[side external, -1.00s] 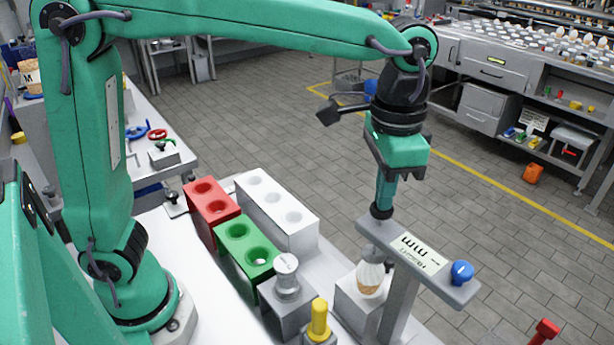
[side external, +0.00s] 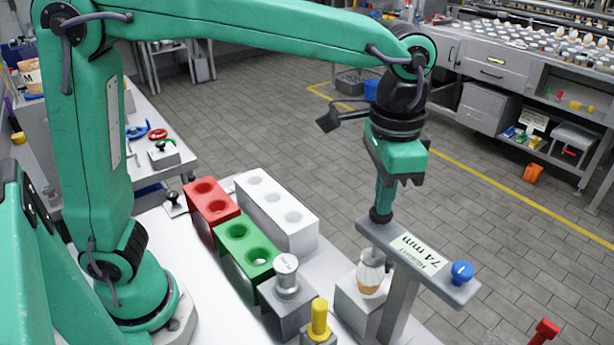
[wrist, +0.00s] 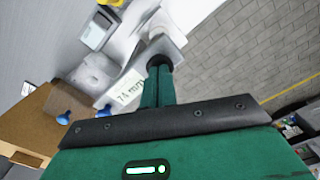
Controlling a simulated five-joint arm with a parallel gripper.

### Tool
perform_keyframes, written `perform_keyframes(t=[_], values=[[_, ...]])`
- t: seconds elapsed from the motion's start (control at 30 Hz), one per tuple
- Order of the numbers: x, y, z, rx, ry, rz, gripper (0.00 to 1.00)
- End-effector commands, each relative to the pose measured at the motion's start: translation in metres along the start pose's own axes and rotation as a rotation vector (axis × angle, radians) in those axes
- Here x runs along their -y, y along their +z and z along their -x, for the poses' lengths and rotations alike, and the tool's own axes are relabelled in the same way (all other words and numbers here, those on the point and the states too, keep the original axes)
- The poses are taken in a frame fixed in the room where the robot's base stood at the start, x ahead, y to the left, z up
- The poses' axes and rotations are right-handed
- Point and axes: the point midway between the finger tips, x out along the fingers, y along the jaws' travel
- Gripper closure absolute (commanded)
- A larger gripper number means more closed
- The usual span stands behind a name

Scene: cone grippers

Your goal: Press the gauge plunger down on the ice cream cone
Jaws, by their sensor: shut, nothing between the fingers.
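The gauge (side external: 437,270) is a grey bar on a post, with a label reading "74 mm" and a blue knob (side external: 462,272) at its right end. Its black plunger knob (side external: 380,216) stands at the bar's left end. The ice cream cone (side external: 370,272), with white ice cream on top, sits upright in a grey block (side external: 352,297) under that end. My gripper (side external: 382,205) is shut and empty, pointing down with its fingertips at the plunger knob, apparently touching it. In the wrist view the fingers (wrist: 157,68) meet the knob, and the label (wrist: 130,88) shows partly.
A red block (side external: 211,212), a green block (side external: 247,245) and a white block (side external: 285,225) with holes stand left of the gauge. A grey cylinder piece (side external: 287,275) on a block and a yellow peg (side external: 319,318) stand nearer the camera.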

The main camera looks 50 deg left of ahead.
Motion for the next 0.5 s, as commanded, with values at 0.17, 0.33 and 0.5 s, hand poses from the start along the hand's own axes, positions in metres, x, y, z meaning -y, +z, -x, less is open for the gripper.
perform_keyframes(t=[0.17,0.33,0.5], values=[[0.000,0.000,-0.001,0.004,0.000,0.000,1.00],[0.000,0.000,0.005,0.002,0.000,0.000,1.00],[0.000,-0.001,0.015,0.001,0.000,0.000,1.00]])
